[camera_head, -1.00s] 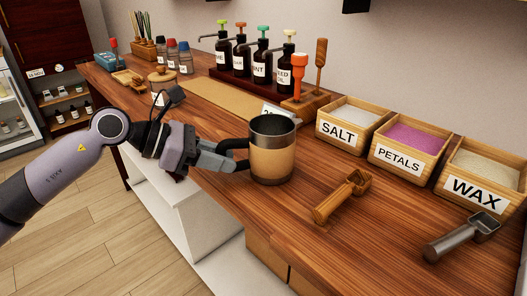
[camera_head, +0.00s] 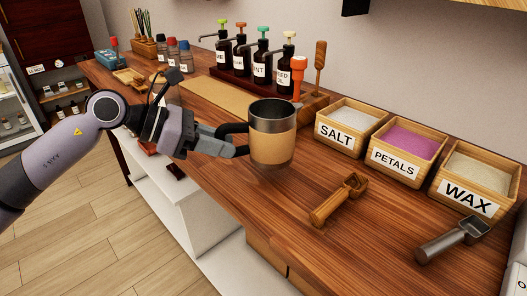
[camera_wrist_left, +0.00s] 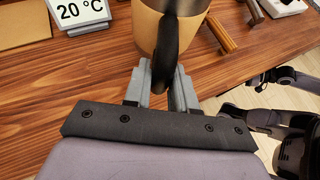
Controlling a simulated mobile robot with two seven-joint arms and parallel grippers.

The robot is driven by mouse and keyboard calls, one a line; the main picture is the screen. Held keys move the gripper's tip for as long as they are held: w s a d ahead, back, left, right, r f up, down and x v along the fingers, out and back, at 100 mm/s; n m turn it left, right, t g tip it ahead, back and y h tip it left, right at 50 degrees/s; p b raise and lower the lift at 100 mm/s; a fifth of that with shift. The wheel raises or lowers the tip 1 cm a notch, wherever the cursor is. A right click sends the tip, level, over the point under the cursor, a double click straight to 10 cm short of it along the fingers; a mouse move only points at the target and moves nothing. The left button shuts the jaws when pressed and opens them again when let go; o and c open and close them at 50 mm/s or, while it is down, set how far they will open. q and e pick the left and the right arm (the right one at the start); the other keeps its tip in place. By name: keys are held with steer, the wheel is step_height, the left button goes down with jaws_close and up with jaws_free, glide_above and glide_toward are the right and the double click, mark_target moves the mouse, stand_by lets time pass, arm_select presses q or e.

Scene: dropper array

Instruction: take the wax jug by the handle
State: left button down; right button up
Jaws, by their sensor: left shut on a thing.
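The wax jug (camera_head: 272,145) is a grey metal cup with a tan band and a black handle (camera_head: 232,129). My left gripper (camera_head: 240,151) is shut on the handle, left of the body. The jug is upright and a little above the wooden counter, with a shadow below it. In the left wrist view, the grey fingers (camera_wrist_left: 161,86) stand on both sides of the dark handle (camera_wrist_left: 167,50), with the tan jug body (camera_wrist_left: 148,28) beyond. Part of my right arm shows at the right of that view, but its fingers cannot be made out.
A wooden scoop (camera_head: 338,200) and a metal scoop (camera_head: 452,241) lie on the counter (camera_head: 290,235) to the right. Boxes of salt (camera_head: 335,134), petals (camera_head: 395,163) and wax (camera_head: 466,197) stand behind them. Pump bottles (camera_head: 262,66) stand in a rack at the back.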

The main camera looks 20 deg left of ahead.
mark_target(220, 128)
arm_select(q)
steer(key=shift+r+p, duration=1.05)
steer(key=shift+r, duration=0.8)
steer(key=shift+f, duration=0.1)
